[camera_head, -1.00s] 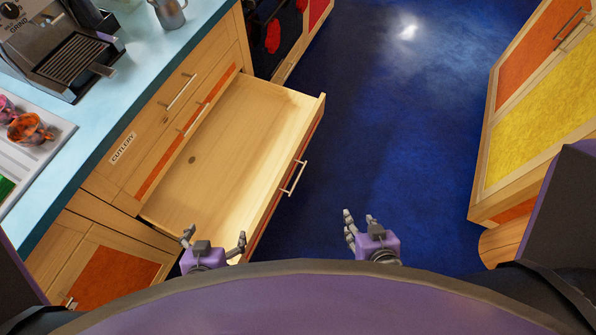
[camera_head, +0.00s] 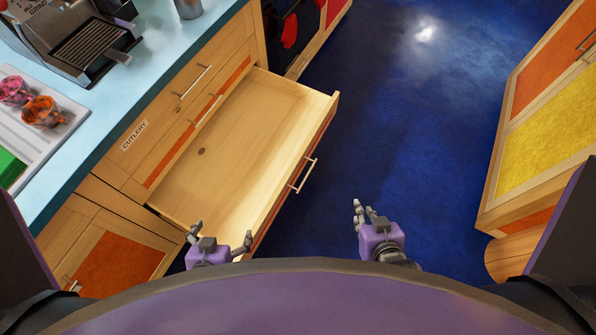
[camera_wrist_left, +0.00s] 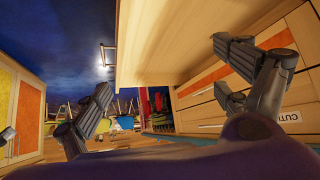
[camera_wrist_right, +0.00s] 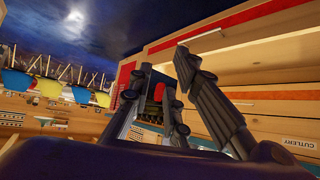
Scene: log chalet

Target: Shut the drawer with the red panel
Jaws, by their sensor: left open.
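The wooden drawer (camera_head: 235,150) is pulled far out of the counter cabinet and looks empty. Its red front panel (camera_head: 297,187) faces right and shows edge-on, with a metal bar handle (camera_head: 302,175). My left gripper (camera_head: 221,240) is open and empty by the drawer's near end, overlapping it in the picture; I cannot tell whether they touch. In the left wrist view the drawer (camera_wrist_left: 190,40) lies beyond the spread fingers. My right gripper (camera_head: 365,210) is open and empty, right of the red front and apart from it. The drawer also fills the right wrist view's upper right (camera_wrist_right: 240,60).
A closed drawer labelled cutlery (camera_head: 180,100) sits above the open one. The light blue counter (camera_head: 110,130) holds a coffee machine (camera_head: 85,45) and a tray with cups (camera_head: 40,112). Blue floor (camera_head: 420,130) is clear up to the cabinet (camera_head: 545,130) on the right.

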